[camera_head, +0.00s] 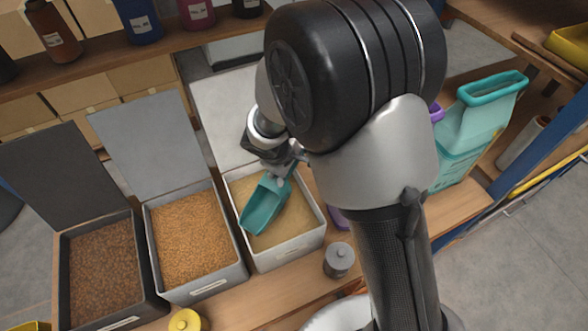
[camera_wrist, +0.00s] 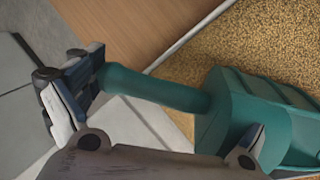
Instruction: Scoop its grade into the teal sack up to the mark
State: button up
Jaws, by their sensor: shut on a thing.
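My gripper (camera_head: 283,172) is shut on the handle of a teal scoop (camera_head: 264,204), which hangs tilted over the pale-grain bin (camera_head: 290,262). The scoop also shows in the wrist view (camera_wrist: 238,118), close to the golden grain (camera_wrist: 225,45); I cannot tell whether its tip touches the grain. No grain is visible on the scoop. The teal sack (camera_head: 462,140) stands upright at the right with its mouth open, partly hidden by my arm. Its mark and fill level cannot be made out.
Left of the pale bin stand a bin of orange-brown grain (camera_head: 207,288) and a bin of dark grain (camera_head: 122,318), lids raised. A grey weight-like piece (camera_head: 339,260) and a yellow one (camera_head: 185,320) sit near the front. Bottles line the back shelf (camera_head: 110,62).

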aim_at(288, 178)
jog(key=shift+o, duration=0.3)
jog(key=shift+s+a+f+b, duration=0.25)
jog(key=shift+s+f+b, duration=0.15)
jog(key=shift+f, duration=0.25)
jog(key=shift+s+a+f+b, duration=0.25)
jog(key=shift+s+f, duration=0.15)
jog(key=shift+f, duration=0.2)
jog(key=shift+o, duration=0.2)
jog(key=shift+d+g+p, duration=0.2)
jog(key=shift+g+p, duration=0.1)
jog(key=shift+w+f+y, duration=0.1)
jog(key=shift+y, duration=0.2)
jog(key=p, duration=0.3)
jog(key=shift+a+g, duration=0.25)
jog(key=shift+g, duration=0.15)
jog(key=shift+c, duration=0.2)
jog(key=p, duration=0.2)
jog(key=shift+w+p, duration=0.15)
jog(key=shift+p, duration=0.25)
jog(key=shift+d+p, duration=0.1)
jog(key=shift+p, duration=0.3)
jog(key=shift+w+d+r+g+y+p, duration=0.1)
jog(key=shift+w+r+g+y+p, duration=0.25)
jog(key=shift+p, duration=0.9)
jog(key=p, duration=0.5)
jog(key=shift+w+d+r+g, duration=0.1)
jog(key=shift+d+r+g, duration=0.15)
jog(key=shift+r, duration=0.1)
